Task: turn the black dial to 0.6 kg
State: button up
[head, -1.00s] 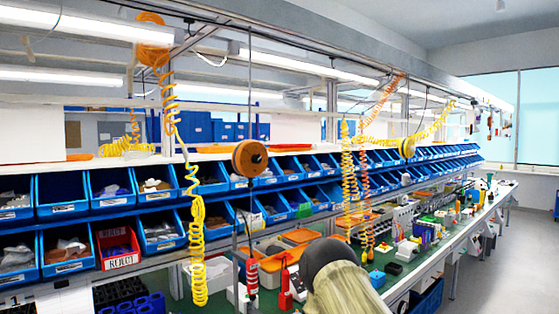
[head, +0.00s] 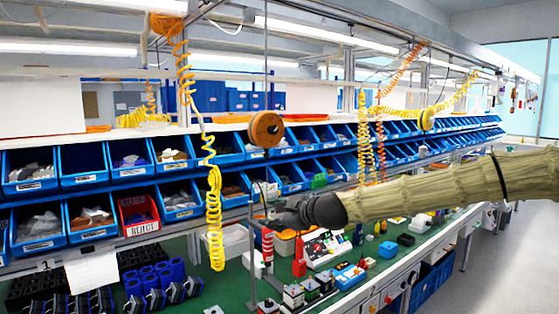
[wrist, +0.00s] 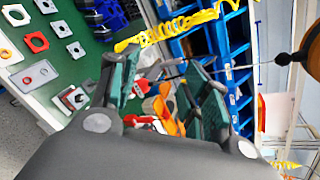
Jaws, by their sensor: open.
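My gripper (head: 268,213) is in front of the blue bins in the head view, small and dark at the end of my arm. It is above the green bench top. In the wrist view my gripper (wrist: 160,62) has its two fingers apart, with nothing held between them. The black dial cannot be picked out with certainty. Small boxes with dark and coloured tops (head: 293,294) stand at the bench's front edge, below my gripper. No scale marks or 0.6 kg label can be read.
The green bench (head: 225,287) holds a white device (head: 325,247) and a red tool (head: 299,262). A yellow coiled hose (head: 215,215) hangs left of my gripper, and an orange reel (head: 267,130) hangs above it. Several square plates (wrist: 40,76) show in the wrist view.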

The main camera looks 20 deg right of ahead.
aim_at(275, 130)
jog(key=s+d+r+m+t+y, duration=0.15)
jog(key=d+r, duration=0.25)
jog(key=r, duration=0.8)
jog(key=d+r+m+t, duration=0.2)
jog(key=d+r+m, duration=0.15)
jog(key=r, duration=0.75)
jog(key=shift+n, duration=0.4)
jog(key=shift+d+p+x, duration=0.2)
jog(key=shift+p+x, duration=0.7)
jog(key=shift+x, duration=1.75)
jog(key=shift+d+p+x, duration=0.25)
jog(key=shift+p+x, duration=0.65)
jog(key=shift+x, duration=1.7)
jog(key=shift+w, duration=0.2)
jog(key=c, duration=1)
jog(key=shift+d, duration=0.1)
grip_shut()
